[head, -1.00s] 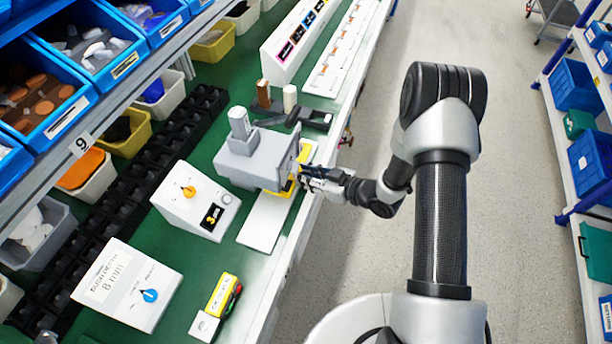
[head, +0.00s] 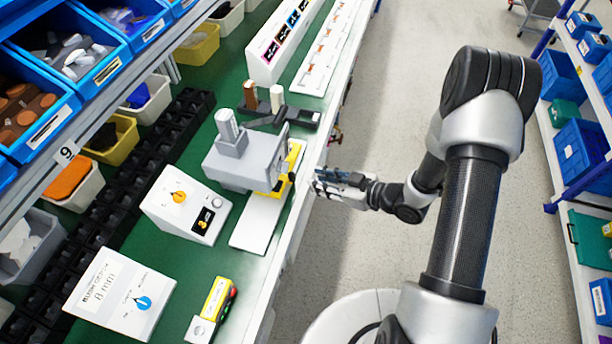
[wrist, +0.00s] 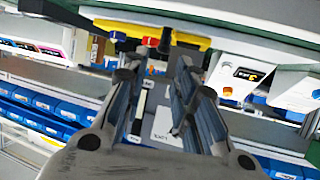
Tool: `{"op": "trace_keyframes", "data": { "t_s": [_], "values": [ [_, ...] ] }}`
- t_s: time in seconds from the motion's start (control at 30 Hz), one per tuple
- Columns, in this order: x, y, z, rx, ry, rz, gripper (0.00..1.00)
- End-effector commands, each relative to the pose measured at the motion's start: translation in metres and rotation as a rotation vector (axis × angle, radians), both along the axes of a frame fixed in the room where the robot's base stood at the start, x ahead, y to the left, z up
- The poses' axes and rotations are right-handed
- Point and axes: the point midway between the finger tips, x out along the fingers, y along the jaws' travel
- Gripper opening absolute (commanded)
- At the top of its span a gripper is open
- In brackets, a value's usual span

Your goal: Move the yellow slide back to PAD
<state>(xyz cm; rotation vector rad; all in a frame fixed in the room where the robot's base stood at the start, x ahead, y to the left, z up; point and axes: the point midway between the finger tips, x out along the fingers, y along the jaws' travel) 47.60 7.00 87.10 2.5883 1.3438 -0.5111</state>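The yellow slide (head: 290,168) sits at the right side of the grey press-like machine (head: 243,158), near the bench's front edge. Part of it is hidden behind the machine. In the wrist view the yellow slide (wrist: 145,30) spans the top, with a dark knob and a small red part below it. My gripper (head: 318,181) is to the right of the slide, past the bench edge and apart from it. In the wrist view my gripper (wrist: 160,85) has its fingers spread with nothing between them. No PAD marking is readable.
A white plate (head: 258,222) lies in front of the machine. A box with an orange knob (head: 186,205), a box with a blue knob (head: 120,298) and a yellow button box (head: 215,300) stand nearby. The aisle floor (head: 350,240) right of the bench is clear.

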Motion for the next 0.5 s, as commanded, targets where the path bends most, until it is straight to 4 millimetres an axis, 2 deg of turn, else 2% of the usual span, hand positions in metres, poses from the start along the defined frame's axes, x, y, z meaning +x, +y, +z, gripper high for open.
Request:
{"op": "trace_keyframes", "data": {
  "t_s": [0.03, 0.2, 0.5],
  "values": [
    [-0.004, -0.008, 0.004, -0.001, -0.002, -0.005, 0.26],
    [-0.015, -0.022, 0.011, -0.001, -0.002, -0.002, 0.26],
    [-0.018, -0.026, 0.013, -0.001, -0.001, 0.000, 0.26]
  ]
}}
